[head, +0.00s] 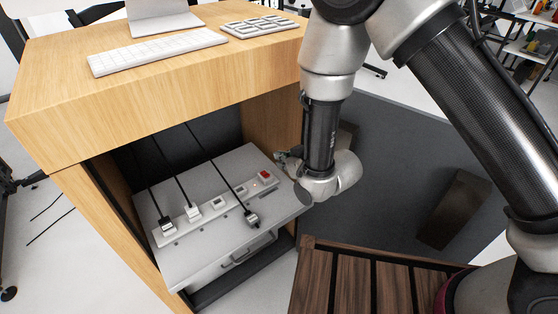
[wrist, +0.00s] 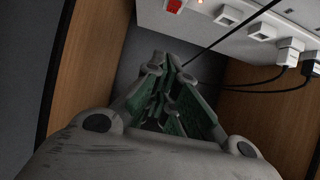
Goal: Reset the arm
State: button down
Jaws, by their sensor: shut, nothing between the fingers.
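My gripper (wrist: 168,88) shows in the wrist view with its green-padded fingers brought together and nothing between them. In the head view my arm comes down from the upper right. Its wrist is just right of the grey shelf (head: 172,275) under the wooden desk (head: 150,95), and the gripper there is mostly hidden behind the wrist. A white power strip (head: 205,215) lies on the shelf with a lit red switch (head: 265,176). The strip and its red switch (wrist: 174,5) also show along the top of the wrist view.
Black plugs (head: 168,228) with cords and a white plug (head: 193,212) are at the strip. The desk's wooden side panel (head: 272,122) stands close to my wrist. A slatted wooden surface (head: 335,280) is in front.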

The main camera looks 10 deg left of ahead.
dwell(0.4)
jog(key=s+d+f+g+h, duration=0.4)
jog(key=s+d+f, duration=0.2)
jog(key=f, duration=0.2)
jog(key=s+d+r+g+h, duration=0.2)
jog(key=d+h, duration=0.1)
jog(key=d, duration=0.2)
jog(key=s+d+r+m+t, duration=0.1)
jog(key=s+d+r+m, duration=0.2)
jog(key=d+r, duration=0.9)
jog(key=s+d+r+m+h, duration=0.1)
jog(key=s+d+r+m, duration=0.2)
jog(key=d+r, duration=1)
jog(key=s+d+r+m+t+h, duration=0.1)
jog(key=s+d+r+m, duration=0.2)
jog(key=d+r, duration=1)
jog(key=shift+s+d+m+t, duration=0.3)
jog(key=shift+s+m, duration=0.1)
jog(key=shift+s, duration=0.45)
